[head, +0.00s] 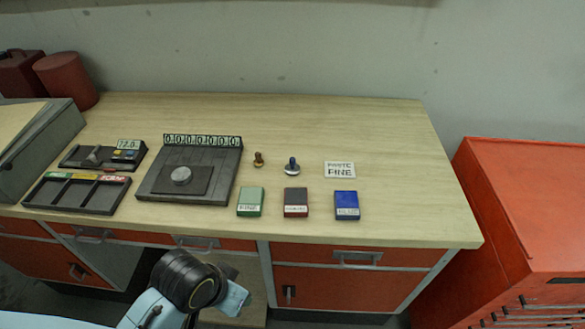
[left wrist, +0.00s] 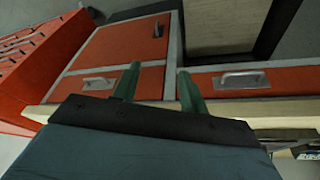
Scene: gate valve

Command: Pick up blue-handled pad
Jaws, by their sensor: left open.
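The blue-handled pad (head: 292,166) stands on the workbench, right of the middle, with a blue knob on a pale round base. A similar pad with a brown handle (head: 258,159) stands to its left. My left arm comes in at the bottom of the head view, in front of the bench, and its fingers are not clear there. In the left wrist view my left gripper (left wrist: 157,85) is open and empty, with two green fingers apart before the bench's drawer fronts. The pad does not show in the left wrist view. My right gripper is not in view.
Green (head: 250,201), dark red (head: 296,202) and blue (head: 346,205) boxes sit along the front of the bench (head: 390,150). A white label card (head: 339,170) lies right of the pad. A dark plate fixture (head: 188,172) stands left. A red cabinet (head: 530,210) stands right. The bench's right end is clear.

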